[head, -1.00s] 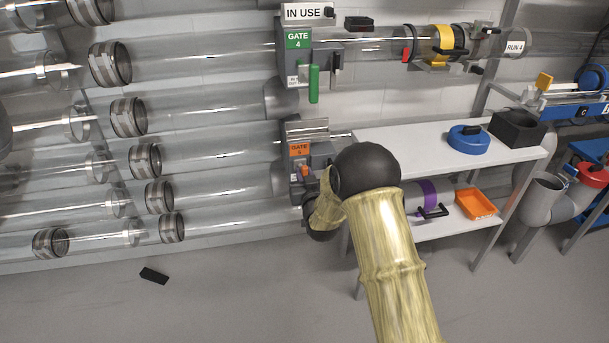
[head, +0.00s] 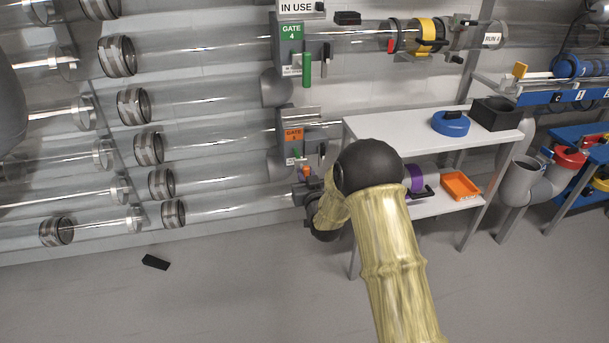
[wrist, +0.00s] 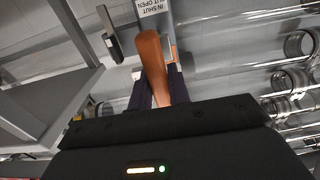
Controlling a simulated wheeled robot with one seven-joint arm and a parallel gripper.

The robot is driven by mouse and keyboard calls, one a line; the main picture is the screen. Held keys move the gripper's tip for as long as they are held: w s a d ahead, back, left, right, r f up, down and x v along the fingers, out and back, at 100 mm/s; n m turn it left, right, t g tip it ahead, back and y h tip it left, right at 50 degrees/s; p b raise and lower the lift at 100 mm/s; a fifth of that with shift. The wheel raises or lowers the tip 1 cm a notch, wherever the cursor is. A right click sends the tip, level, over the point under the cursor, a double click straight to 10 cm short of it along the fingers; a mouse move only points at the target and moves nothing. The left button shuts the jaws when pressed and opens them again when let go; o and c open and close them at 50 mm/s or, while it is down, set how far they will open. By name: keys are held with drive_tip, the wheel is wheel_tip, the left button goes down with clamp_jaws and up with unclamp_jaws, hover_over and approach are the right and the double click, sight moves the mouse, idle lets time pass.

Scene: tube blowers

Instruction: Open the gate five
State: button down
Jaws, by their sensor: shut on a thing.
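The gate five unit is a grey box with an orange label (head: 293,135) on the wall pipes, below the green-labelled gate four (head: 291,32). Its orange handle (head: 305,171) shows small in the head view, below and right of the label. In the wrist view the handle (wrist: 151,55) stands between the two dark fingers of my gripper (wrist: 158,84), which is shut on it. A white sign (wrist: 153,7) beside it reads "IN SHUT", "OUT OPEN". My arm hides part of the gripper in the head view.
A white two-level table (head: 410,128) stands right of the gate, holding a blue ring (head: 450,123) and a black box (head: 496,112); an orange tray (head: 461,186) is on its lower shelf. A black block (head: 155,262) lies on otherwise open floor.

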drive_tip(key=shift+w, duration=0.1)
drive_tip(key=c, duration=1.5)
unclamp_jaws()
drive_tip(key=shift+o, duration=0.9)
drive_tip(key=shift+w, duration=0.15)
drive_tip(key=shift+a, duration=0.25)
drive_tip(key=shift+s+d, duration=0.4)
drive_tip(key=shift+s, duration=0.15)
drive_tip(key=p+v, duration=0.4)
drive_tip(key=v, duration=1.2)
drive_tip(key=shift+s, duration=0.15)
